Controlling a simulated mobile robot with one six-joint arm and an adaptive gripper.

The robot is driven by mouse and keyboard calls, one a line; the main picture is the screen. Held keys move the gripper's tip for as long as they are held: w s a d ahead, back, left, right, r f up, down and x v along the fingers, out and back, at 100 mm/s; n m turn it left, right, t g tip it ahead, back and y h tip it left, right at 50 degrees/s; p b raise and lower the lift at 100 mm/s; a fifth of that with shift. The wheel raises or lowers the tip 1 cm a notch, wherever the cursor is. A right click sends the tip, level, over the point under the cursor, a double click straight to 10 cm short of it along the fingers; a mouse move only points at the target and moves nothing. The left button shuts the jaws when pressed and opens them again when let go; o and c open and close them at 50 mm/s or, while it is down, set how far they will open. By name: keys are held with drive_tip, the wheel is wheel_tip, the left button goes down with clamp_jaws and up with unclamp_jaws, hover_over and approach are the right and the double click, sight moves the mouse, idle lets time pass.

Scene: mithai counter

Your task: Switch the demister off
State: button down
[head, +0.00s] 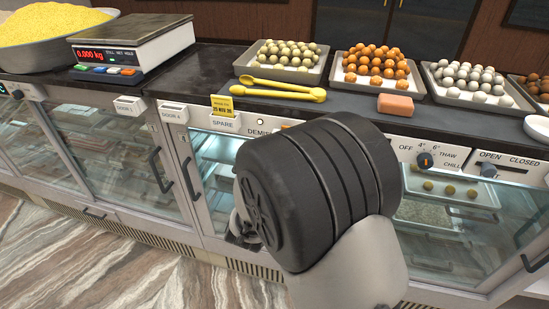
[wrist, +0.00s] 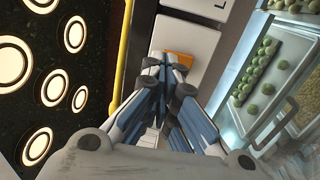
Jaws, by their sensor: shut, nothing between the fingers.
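The demister label (head: 259,131) shows in part on the white fascia below the counter edge; my arm covers the rest of it and the control beside it in the head view. In the wrist view an orange switch (wrist: 180,59) sits in a white panel (wrist: 187,36), just beyond the fingertips. My gripper (wrist: 165,65) is shut and empty, and its tips overlap the switch's lower edge in the picture. I cannot tell whether they touch it or which way the switch is set.
The spare label (head: 223,124) and a yellow card (head: 222,105) are left of the demister label. A thaw knob (head: 425,160) and an open/closed slider (head: 489,170) are at the right. Yellow tongs (head: 290,90), a soap-like block (head: 395,106) and trays of sweets (head: 245,68) lie on the counter.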

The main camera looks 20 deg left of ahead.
drive_tip(key=shift+w+r, duration=0.1)
drive_tip(key=shift+w, duration=0.75)
drive_tip(key=r+p, duration=0.1)
drive_tip(key=p, duration=0.2)
drive_tip(key=shift+w+g, duration=0.35)
drive_tip(key=shift+g, duration=0.05)
drive_tip(key=shift+f, duration=0.35)
